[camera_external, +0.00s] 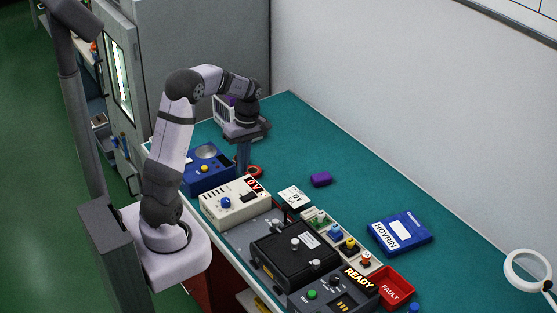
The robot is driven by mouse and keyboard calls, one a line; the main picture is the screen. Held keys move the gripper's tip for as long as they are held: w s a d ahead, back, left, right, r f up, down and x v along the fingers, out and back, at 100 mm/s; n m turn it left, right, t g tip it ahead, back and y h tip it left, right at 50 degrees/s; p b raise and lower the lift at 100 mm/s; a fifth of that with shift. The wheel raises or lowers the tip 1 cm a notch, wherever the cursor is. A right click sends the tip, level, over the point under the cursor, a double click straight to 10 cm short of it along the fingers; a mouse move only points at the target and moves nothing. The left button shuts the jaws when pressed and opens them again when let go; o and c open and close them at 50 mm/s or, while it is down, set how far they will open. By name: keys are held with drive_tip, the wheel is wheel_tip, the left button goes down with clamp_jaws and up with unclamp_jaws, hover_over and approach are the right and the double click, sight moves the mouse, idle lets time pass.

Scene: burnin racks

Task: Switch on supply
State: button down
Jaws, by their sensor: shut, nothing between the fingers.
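A beige box (236,204) with a blue knob, a dark switch-like part and a small panel with red marks stands at the bench's front edge; it looks like the supply. Its switch position is too small to tell. My gripper (243,168) points down, shut and empty, just behind the beige box in the picture. It looks apart from the box, but its exact height above the bench is hard to tell.
A blue box (208,170) with a silver dish stands left of my gripper, and a red ring (255,172) lies close by. A black fixture (292,252), a red FAULT bin (393,289) and a blue HOVRIN box (400,233) are to the right. The back bench is mostly clear.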

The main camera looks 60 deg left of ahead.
drive_tip(key=shift+s+r+b, duration=0.15)
drive_tip(key=shift+r+b, duration=0.05)
drive_tip(key=shift+r, duration=0.7)
drive_tip(key=shift+s+r+b, duration=0.1)
drive_tip(key=shift+r+b, duration=0.05)
drive_tip(key=shift+r, duration=0.75)
drive_tip(key=s+d+f+m+t, duration=0.1)
drive_tip(key=s+d+f+m, duration=0.25)
drive_tip(key=f+m, duration=0.65)
drive_tip(key=s+d+r+m, duration=0.1)
drive_tip(key=s+d+m, duration=0.3)
drive_tip(key=d, duration=0.3)
drive_tip(key=s+d+r+m, duration=0.1)
drive_tip(key=s+d+m, duration=0.2)
drive_tip(key=d, duration=0.3)
drive_tip(key=shift+s+d+r+m, duration=0.25)
drive_tip(key=shift+s+d+m, duration=0.1)
drive_tip(key=shift+m, duration=0.15)
drive_tip(key=shift+w, duration=0.1)
